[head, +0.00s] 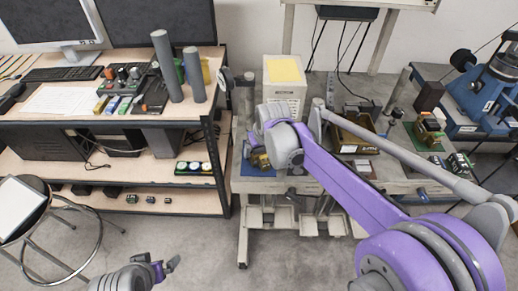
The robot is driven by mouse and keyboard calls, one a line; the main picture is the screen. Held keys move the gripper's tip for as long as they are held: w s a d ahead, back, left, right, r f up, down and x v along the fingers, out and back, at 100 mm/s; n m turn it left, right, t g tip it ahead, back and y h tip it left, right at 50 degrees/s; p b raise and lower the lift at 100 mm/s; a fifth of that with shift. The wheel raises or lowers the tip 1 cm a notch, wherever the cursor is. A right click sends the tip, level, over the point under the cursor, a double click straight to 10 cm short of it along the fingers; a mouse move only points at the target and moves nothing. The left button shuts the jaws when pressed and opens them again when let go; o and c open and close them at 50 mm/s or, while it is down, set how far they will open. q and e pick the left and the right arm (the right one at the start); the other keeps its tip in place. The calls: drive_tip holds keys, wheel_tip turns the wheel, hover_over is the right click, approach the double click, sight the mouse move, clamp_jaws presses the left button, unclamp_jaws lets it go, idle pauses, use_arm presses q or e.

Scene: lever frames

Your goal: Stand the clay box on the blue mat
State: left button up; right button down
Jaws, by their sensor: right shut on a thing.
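My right gripper (258,158) reaches down over the left end of the grey worktable, above the blue mat (258,172). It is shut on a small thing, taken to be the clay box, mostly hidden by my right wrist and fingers. I cannot tell whether that thing touches the mat. Only part of the blue mat shows around the gripper. My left gripper (166,267) is low at the bottom left over the floor, away from both tables; its jaw opening is unclear.
A white box with a yellow top (284,85) stands behind my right gripper. A brown open tray (357,132) and a green mat with small boxes (424,137) lie to the right. The left desk (60,104) holds monitors and tall grey cylinders. A stool (22,212) stands at left.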

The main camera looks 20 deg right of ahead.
drive_tip(key=shift+s+f, duration=0.2)
drive_tip(key=shift+f, duration=0.35)
unclamp_jaws()
